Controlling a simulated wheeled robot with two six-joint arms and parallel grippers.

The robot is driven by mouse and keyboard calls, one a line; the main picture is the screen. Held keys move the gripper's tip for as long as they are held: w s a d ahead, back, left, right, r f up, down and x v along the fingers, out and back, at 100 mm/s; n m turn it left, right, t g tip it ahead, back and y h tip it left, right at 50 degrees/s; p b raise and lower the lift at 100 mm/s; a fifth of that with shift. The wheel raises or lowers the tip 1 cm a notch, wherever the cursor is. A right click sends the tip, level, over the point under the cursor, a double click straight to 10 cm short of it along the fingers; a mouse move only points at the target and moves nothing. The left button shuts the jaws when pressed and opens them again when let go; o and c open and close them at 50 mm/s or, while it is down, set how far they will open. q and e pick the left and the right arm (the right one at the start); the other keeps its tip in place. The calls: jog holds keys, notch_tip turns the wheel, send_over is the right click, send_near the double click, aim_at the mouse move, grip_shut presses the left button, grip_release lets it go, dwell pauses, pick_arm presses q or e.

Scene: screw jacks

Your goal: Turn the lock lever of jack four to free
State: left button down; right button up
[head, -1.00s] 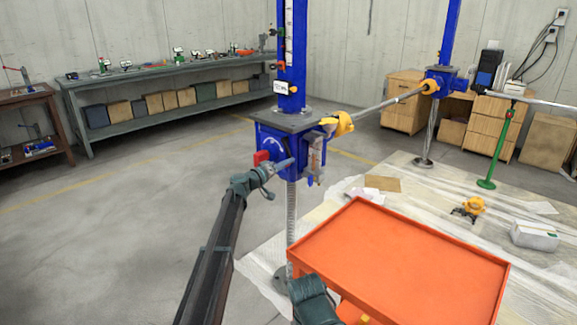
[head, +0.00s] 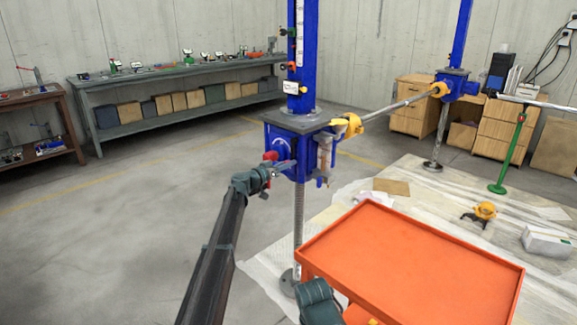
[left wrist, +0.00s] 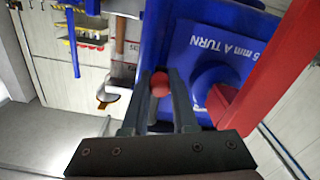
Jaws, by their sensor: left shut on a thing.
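The near jack has a blue housing (head: 303,160) on a threaded screw, below a blue column. Its front face bears white lettering that reads "5 mm A TURN" in the left wrist view. My left gripper (head: 282,166) is at this face. In the left wrist view its fingers (left wrist: 160,95) are shut around a small lever with a red ball knob (left wrist: 160,84). A larger red part (left wrist: 275,75) stands beside it at the right; red also shows just above the gripper in the head view (head: 270,156). I cannot read a jack number.
An orange tray cart (head: 415,265) stands close at front right. A yellow coupling (head: 350,125) and a shaft run from the jack to a second blue jack (head: 452,85). A bench (head: 180,92) lines the back wall. The floor at left is clear.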

pick_arm(q)
jog(key=shift+w+a+r, duration=0.1)
jog(key=shift+w+a, duration=0.1)
jog(key=c, duration=0.7)
grip_release()
jog(key=shift+s, duration=0.1)
jog(key=v, duration=1.3)
jog(key=shift+s+a, duration=0.2)
jog(key=shift+s, duration=0.15)
jog(key=shift+d, duration=0.1)
